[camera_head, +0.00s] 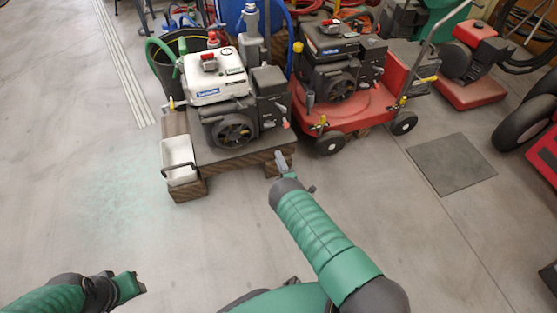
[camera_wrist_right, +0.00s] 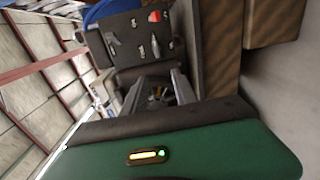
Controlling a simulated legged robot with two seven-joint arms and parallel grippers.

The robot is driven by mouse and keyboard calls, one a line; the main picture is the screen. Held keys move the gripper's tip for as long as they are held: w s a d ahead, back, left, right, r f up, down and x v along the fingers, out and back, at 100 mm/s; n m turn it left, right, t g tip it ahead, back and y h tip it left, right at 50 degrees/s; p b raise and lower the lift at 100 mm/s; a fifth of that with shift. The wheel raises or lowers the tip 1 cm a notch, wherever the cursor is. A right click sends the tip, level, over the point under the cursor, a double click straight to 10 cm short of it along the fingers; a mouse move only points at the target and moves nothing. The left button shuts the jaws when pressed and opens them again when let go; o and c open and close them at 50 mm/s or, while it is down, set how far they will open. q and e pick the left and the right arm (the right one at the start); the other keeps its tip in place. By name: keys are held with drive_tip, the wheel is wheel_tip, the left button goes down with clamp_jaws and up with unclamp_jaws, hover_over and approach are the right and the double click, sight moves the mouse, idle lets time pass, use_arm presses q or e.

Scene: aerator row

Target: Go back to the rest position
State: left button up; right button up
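My right gripper (camera_head: 281,162) is near the front right corner of the wooden stand (camera_head: 187,190) that bears the white-topped engine (camera_head: 213,77). In the right wrist view its two dark fingers (camera_wrist_right: 157,84) stand apart with nothing held between them. The engine's dark side panel (camera_wrist_right: 142,48), with a red knob and small levers, is in front of the fingers. My left gripper (camera_head: 130,287) is low at the left of the head view, above bare floor. It is small there, and I cannot tell if its fingers are apart.
A white bin (camera_head: 179,160) hangs on the stand's left front. A red wheeled machine (camera_head: 345,108) with a dark engine stands to the right. A dark floor plate (camera_head: 450,164) lies farther right. The floor at the left and front is clear.

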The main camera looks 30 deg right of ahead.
drive_tip(key=w+r+m+g+h, duration=0.1)
drive_tip(key=w+r+m+g, duration=0.2)
drive_tip(key=r+m, duration=0.15)
drive_tip(key=s+a+r+m+g+y, duration=0.25)
drive_tip(key=a+r+m+g, duration=0.3)
drive_tip(key=r, duration=0.35)
drive_tip(key=s+a+r+m+g+y, duration=0.1)
drive_tip(key=s+a+r+m+g, duration=0.2)
drive_tip(key=s, duration=0.7)
drive_tip(key=s+a+r+m+g+y, duration=0.1)
drive_tip(key=s+a+r, duration=0.35)
drive_tip(key=s, duration=0.55)
drive_tip(key=s+a+r+m+g, duration=0.25)
drive_tip(key=s+a, duration=0.25)
drive_tip(key=s, duration=0.5)
wheel_tip(320, 180, up, 35)
drive_tip(key=w+p, duration=0.1)
drive_tip(key=p, duration=3.4)
drive_tip(key=shift+d+r+n, duration=0.15)
drive_tip(key=shift+d+n, duration=0.1)
drive_tip(key=shift+n, duration=0.2)
